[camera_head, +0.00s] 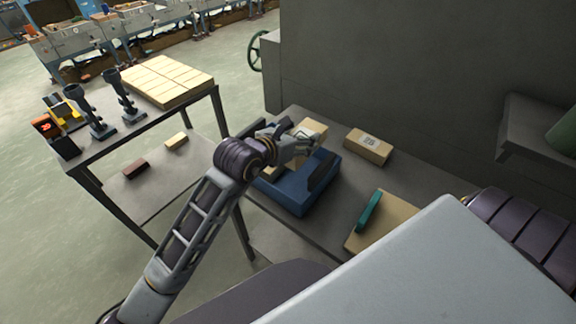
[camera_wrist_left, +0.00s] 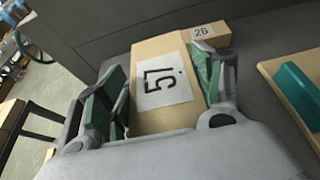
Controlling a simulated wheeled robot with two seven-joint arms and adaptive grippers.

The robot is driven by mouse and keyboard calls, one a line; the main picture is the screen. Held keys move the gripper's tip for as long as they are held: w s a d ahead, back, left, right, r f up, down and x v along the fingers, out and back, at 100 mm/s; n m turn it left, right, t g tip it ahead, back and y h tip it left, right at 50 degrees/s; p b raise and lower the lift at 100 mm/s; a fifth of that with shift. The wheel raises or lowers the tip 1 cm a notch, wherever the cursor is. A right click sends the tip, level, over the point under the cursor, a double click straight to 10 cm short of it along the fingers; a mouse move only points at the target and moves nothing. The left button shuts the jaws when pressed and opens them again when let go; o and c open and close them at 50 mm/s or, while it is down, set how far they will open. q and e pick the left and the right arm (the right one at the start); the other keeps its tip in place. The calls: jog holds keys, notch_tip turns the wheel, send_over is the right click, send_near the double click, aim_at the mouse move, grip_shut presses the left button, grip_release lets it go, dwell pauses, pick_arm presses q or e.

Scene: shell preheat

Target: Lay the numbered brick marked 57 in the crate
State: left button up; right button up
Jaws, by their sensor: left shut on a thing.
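The tan brick marked 57 (camera_wrist_left: 163,83) is between the green-padded fingers of my left gripper (camera_wrist_left: 160,98), its label facing the wrist camera. In the head view my left gripper (camera_head: 303,143) is shut on this brick (camera_head: 311,127) at the blue crate (camera_head: 295,207), over its far side. Whether the brick touches the crate is hidden by the gripper. A tan patch shows low inside the crate, partly behind my wrist; I cannot tell what it is. My right gripper is not in view.
Another tan brick (camera_head: 368,147), marked 26 in the wrist view (camera_wrist_left: 203,33), lies on the grey table right of the crate. A tan board with a teal handle (camera_head: 369,212) lies nearer. A grey wall stands behind. A side table (camera_head: 150,134) with stacked bricks is left.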

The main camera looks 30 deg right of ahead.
pick_arm(q)
jog(key=shift+r, duration=0.1)
jog(key=p, duration=0.1)
send_over(297, 180)
jog(key=shift+f, duration=3.15)
jog(key=shift+f+p, duration=0.4)
jog(key=shift+f, duration=1.5)
jog(key=shift+f+b, duration=0.5)
jog(key=shift+f, duration=0.1)
jog(key=o, duration=1)
